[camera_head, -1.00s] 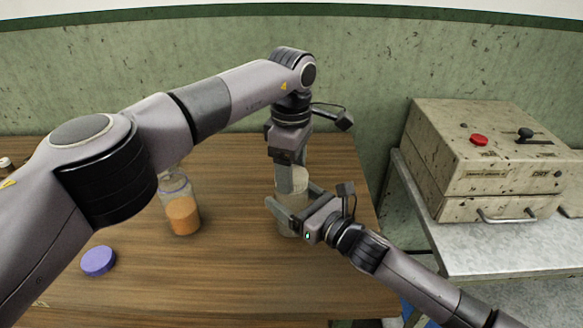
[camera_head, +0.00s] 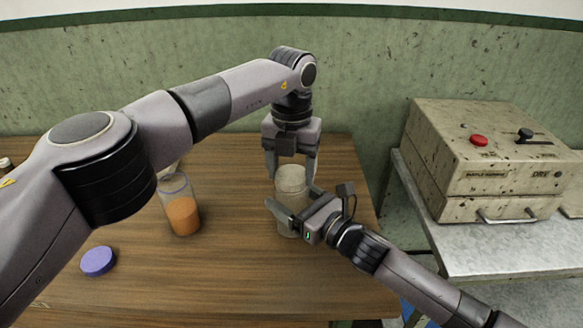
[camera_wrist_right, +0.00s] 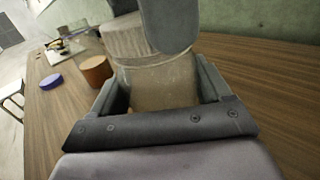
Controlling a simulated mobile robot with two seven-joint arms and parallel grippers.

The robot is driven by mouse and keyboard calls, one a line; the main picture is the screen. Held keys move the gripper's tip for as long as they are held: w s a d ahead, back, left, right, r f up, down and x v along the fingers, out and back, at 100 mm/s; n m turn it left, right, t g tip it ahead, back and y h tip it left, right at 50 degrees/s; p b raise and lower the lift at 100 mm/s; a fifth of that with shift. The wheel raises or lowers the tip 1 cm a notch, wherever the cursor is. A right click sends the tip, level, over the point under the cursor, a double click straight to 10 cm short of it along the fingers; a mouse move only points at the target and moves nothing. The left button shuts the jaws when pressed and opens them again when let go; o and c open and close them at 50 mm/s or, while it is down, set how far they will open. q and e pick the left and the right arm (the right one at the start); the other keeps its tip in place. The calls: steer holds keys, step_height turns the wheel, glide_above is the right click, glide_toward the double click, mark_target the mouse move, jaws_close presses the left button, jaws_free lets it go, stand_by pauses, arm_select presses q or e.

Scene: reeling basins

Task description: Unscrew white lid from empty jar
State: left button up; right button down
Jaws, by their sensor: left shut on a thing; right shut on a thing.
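The empty jar (camera_head: 288,217) stands upright on the wooden table, with its white lid (camera_head: 291,178) on top. It also shows close up in the right wrist view, the clear jar (camera_wrist_right: 160,85) below the ribbed lid (camera_wrist_right: 127,42). My left gripper (camera_head: 291,176) comes down from above and is shut on the lid, one finger on each side. My right gripper (camera_head: 291,207) reaches in from the right and is shut around the jar body below the lid. The fingers hide parts of the lid and jar.
A jar with orange contents (camera_head: 182,214) stands to the left on the table (camera_head: 220,270). A purple lid (camera_head: 98,261) lies at the front left. A beige box with a red button (camera_head: 485,160) stands on a metal bench at right.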

arm_select(q)
steer(key=n, duration=1.6)
steer(key=shift+r, duration=0.1)
steer(key=n, duration=0.5)
steer(key=shift+r, duration=0.1)
steer(key=shift+r, duration=1)
